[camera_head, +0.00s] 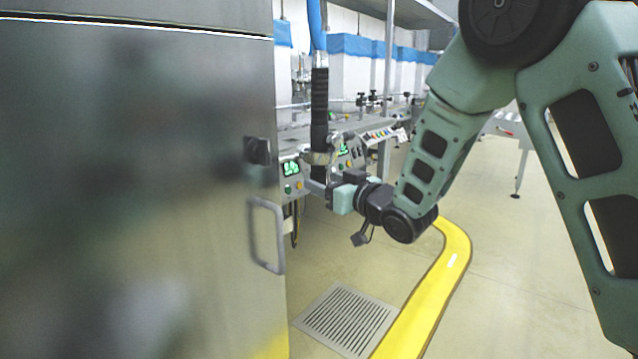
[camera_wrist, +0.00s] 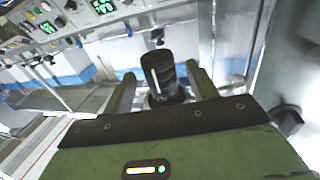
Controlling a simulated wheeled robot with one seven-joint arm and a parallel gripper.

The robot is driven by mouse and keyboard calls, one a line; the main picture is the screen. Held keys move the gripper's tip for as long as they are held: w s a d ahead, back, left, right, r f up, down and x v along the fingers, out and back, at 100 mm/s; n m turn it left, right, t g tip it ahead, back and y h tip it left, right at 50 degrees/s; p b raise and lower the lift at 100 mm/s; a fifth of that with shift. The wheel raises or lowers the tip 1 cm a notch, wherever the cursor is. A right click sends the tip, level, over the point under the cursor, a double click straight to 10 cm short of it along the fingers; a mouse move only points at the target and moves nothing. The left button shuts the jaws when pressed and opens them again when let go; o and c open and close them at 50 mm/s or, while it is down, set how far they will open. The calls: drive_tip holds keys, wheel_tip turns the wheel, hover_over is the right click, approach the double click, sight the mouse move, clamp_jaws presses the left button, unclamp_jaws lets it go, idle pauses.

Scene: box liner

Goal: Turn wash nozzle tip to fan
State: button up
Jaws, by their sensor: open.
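The fingers are open, one on each side, with a visible gap to the tip. The tip's setting is too small to read.
A large steel cabinet (camera_head: 140,190) with a handle (camera_head: 265,235) stands close on the left. Control panels (camera_head: 291,178) with green displays are behind the nozzle. A floor grate (camera_head: 346,318) and a yellow floor line (camera_head: 428,300) lie below. Open floor is on the right.

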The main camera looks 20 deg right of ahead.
sight(325, 181)
drive_tip(key=shift+x, duration=1.5)
drive_tip(key=c, duration=1)
